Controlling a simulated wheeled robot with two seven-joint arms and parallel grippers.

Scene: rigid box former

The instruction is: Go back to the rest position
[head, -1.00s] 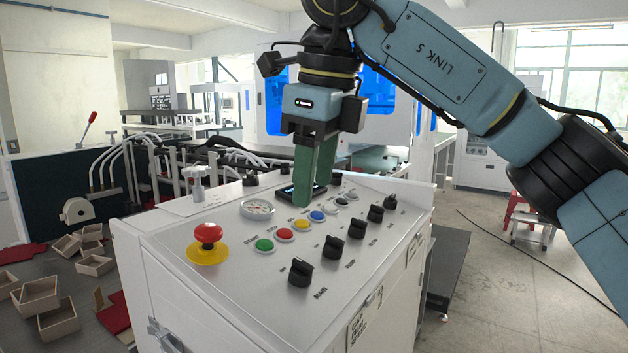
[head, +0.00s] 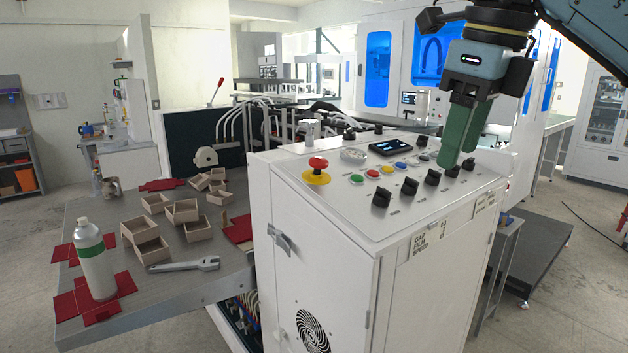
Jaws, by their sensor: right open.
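My right gripper (head: 457,165) hangs at the upper right in the head view, with its green fingers pointing down. It is open and I see nothing between the fingers. The fingertips are over the right part of the control panel (head: 330,205), in front of the black knobs at its right end. I cannot tell whether they touch the panel. My left gripper is not in view.
The white cabinet carries a red emergency button (head: 317,171), colored buttons and black knobs. Floor at right is mostly clear.

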